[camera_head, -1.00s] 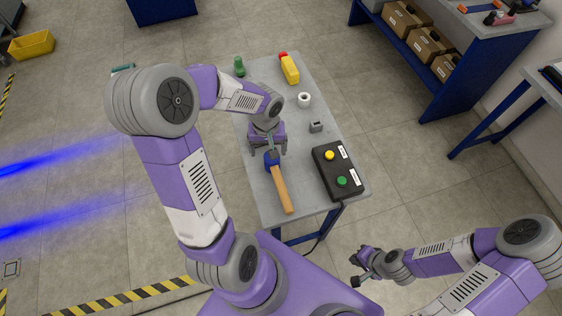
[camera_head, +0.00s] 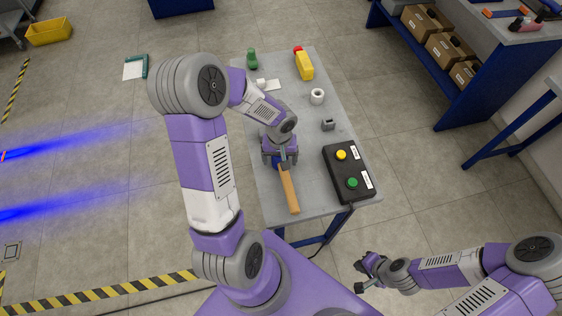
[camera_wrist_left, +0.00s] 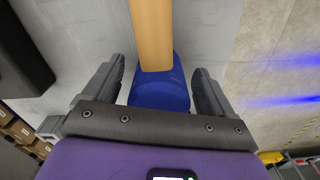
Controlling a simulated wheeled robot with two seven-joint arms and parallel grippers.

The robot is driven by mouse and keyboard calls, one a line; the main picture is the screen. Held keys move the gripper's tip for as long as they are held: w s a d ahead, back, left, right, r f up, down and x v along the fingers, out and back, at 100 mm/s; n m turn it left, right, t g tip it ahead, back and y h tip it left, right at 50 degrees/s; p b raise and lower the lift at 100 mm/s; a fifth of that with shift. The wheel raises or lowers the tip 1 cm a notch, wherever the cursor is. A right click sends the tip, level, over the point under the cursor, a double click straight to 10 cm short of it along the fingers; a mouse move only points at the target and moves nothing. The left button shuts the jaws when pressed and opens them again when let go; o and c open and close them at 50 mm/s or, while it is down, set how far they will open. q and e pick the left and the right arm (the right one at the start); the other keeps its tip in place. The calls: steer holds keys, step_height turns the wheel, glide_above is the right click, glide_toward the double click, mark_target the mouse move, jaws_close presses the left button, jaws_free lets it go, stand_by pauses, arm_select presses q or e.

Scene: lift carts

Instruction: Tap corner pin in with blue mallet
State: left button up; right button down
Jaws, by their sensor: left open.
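The blue mallet lies on the grey table, its wooden handle (camera_head: 288,190) pointing toward me. In the left wrist view its blue head (camera_wrist_left: 160,93) sits between my left gripper's fingers (camera_wrist_left: 160,70), with a gap on each side. In the head view my left gripper (camera_head: 280,161) is open, over the mallet, and hides its head. My right gripper (camera_head: 364,276) is open and empty, off the table's front right corner. I cannot make out a corner pin; my left arm covers part of the table.
The grey table (camera_head: 330,205) also holds a black box (camera_head: 349,172) with yellow and green buttons, a small grey block (camera_head: 328,124), a white roll (camera_head: 317,96), a yellow object (camera_head: 304,66) and a green object (camera_head: 252,58). A blue-framed bench (camera_head: 455,100) stands at upper right.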

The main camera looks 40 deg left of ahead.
arm_select(q)
steer(key=shift+c, duration=0.4)
steer(key=c, duration=1.2)
steer(key=shift+r, duration=0.15)
steer(key=shift+c, duration=0.2)
step_height(320, 180, up, 10)
steer(key=shift+f+p, duration=0.1)
steer(key=shift+p, duration=1.05)
